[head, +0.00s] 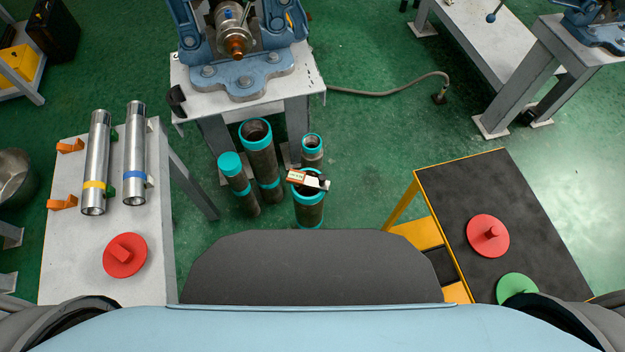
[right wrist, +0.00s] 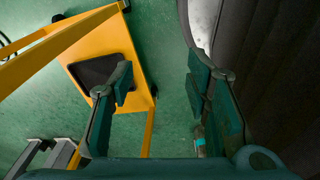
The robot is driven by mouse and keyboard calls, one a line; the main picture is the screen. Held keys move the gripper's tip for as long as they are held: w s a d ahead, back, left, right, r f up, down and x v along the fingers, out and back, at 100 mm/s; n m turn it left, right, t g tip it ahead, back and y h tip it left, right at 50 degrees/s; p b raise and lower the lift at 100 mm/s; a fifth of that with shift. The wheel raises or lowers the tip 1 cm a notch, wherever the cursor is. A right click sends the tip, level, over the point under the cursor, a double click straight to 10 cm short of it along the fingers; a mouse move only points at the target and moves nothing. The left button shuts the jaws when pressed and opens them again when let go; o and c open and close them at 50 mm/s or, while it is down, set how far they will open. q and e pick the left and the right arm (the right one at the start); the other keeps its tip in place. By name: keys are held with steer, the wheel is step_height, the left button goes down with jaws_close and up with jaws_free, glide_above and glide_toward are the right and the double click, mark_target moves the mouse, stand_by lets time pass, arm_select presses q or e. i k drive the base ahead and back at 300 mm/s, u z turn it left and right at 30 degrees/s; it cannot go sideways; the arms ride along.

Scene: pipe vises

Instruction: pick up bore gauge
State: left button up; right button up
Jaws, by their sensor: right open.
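I cannot pick out a bore gauge for certain. In the head view, a red disc with a raised knob (head: 488,236) lies on the black-topped cart (head: 500,185) at the right. A green disc (head: 516,287) is near the cart's front edge, partly hidden by my body. Another red disc with a grip bar (head: 125,255) lies on the grey table (head: 75,235) at the left. My right gripper (right wrist: 168,84) is open and empty in the right wrist view, above the floor beside a yellow frame. Neither gripper shows in the head view.
Two steel tubes (head: 96,165) lie on the left table. Several teal-ended pipes (head: 258,150) stand on the floor by the vise stand (head: 300,80), one with a small tag (head: 305,180) on top. A hose (head: 395,92) crosses the floor.

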mark_target(298, 178)
steer(key=u, duration=0.85)
steer(key=k, duration=1.2)
steer(key=z, duration=1.55)
steer(key=i, duration=0.5)
steer(key=z, duration=0.05)
